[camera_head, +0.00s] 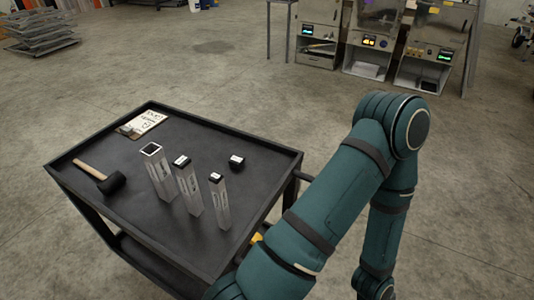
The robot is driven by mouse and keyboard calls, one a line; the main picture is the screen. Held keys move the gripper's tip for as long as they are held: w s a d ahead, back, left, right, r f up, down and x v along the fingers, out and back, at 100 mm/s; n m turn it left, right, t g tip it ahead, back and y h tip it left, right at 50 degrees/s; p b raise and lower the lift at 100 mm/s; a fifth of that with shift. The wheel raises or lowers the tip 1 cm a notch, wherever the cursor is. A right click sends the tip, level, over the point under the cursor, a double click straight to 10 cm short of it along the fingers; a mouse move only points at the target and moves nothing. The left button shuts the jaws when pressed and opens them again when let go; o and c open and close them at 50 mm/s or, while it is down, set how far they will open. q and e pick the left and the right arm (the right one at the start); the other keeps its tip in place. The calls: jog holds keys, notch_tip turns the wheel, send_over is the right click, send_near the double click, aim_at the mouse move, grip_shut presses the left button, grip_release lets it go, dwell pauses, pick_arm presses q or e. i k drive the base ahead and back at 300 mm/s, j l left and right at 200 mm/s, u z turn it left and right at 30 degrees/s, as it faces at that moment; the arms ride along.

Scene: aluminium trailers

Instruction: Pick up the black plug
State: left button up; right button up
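A small black plug (237,160) with a pale mark lies by itself on the black cart top (262,152), right of the tubes. Three square aluminium tubes stand upright on the cart. The left tube (160,178) has an open top with a dark hollow. The middle tube (188,190) and the right tube (220,205) each have a black cap with a pale mark at the top. Neither of my grippers is in view; only my teal arm shows at the right, bent, with its far end leaving the bottom edge.
A mallet (103,178) with a wooden handle lies at the cart's left. A clipboard (142,123) with paper lies at the back left. The cart has a raised rim. Metal machines (375,40) stand at the back right. Concrete floor around the cart is mostly clear.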

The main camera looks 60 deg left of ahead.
aim_at(237, 161)
jog(key=i, duration=1.55)
jog(key=i+u, duration=0.2)
jog(key=u, duration=0.15)
jog(key=i+l+u, duration=0.1)
jog(key=u, duration=0.25)
jog(key=i+l+u, duration=0.15)
jog(key=i+u, duration=0.2)
jog(key=u, duration=1.65)
